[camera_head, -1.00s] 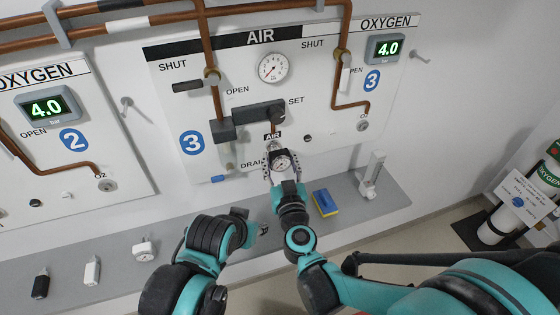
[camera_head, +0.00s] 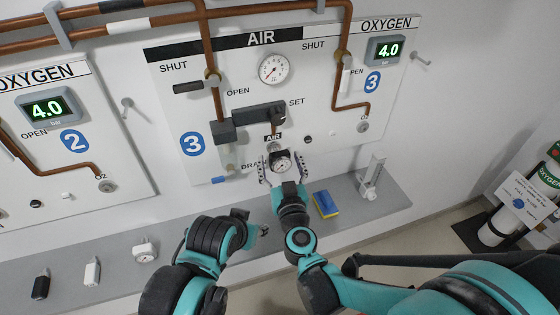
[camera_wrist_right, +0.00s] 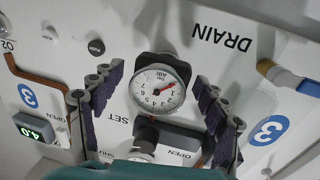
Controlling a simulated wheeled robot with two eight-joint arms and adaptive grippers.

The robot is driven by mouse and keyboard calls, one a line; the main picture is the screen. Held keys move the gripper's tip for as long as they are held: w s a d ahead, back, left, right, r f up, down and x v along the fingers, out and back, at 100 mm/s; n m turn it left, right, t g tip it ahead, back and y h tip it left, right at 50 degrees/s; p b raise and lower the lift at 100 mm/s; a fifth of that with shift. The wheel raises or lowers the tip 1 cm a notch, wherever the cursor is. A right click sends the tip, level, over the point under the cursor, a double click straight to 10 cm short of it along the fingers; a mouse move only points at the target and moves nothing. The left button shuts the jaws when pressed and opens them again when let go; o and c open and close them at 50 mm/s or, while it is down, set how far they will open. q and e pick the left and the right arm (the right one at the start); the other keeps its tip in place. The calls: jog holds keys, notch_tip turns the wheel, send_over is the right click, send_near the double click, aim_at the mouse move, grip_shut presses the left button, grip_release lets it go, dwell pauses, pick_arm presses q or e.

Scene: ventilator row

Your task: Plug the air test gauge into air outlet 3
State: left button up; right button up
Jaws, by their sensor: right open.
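The air test gauge (camera_head: 282,164) has a round white dial and a dark body. It sits against the panel just below the AIR label (camera_head: 272,138) of air outlet 3; the outlet itself is hidden behind it. My right gripper (camera_head: 281,160) is open, with one finger on each side of the gauge and gaps between.
The panel carries a larger gauge (camera_head: 273,69), a dark regulator block (camera_head: 259,115) and copper pipes. A blue-yellow sponge (camera_head: 325,204) and a clear flowmeter-like piece (camera_head: 372,180) are on the grey shelf (camera_head: 120,256). A white device (camera_head: 145,252) lies at left.

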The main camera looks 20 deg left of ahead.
jog(key=v, duration=1.2)
jog(key=w+d+r+n+g+y, duration=0.1)
jog(key=w+d+r+n+g, duration=0.15)
jog(key=d, duration=0.25)
jog(key=s+d+f+m+g+h, duration=0.2)
jog(key=s+d+f+h, duration=0.1)
jog(key=d, duration=0.4)
jog(key=s+d+f+m+g+h, duration=0.2)
jog(key=d+f+m, duration=0.1)
jog(key=d, duration=0.5)
jog(key=s+d+f+m+g+h, duration=0.2)
jog(key=s+d+f+g+h, duration=0.1)
jog(key=d, duration=0.5)
jog(key=shift+s+f+h, duration=0.2)
jog(key=shift+s+h, duration=0.1)
jog(key=shift+s, duration=0.05)
jog(key=shift+m, duration=0.25)
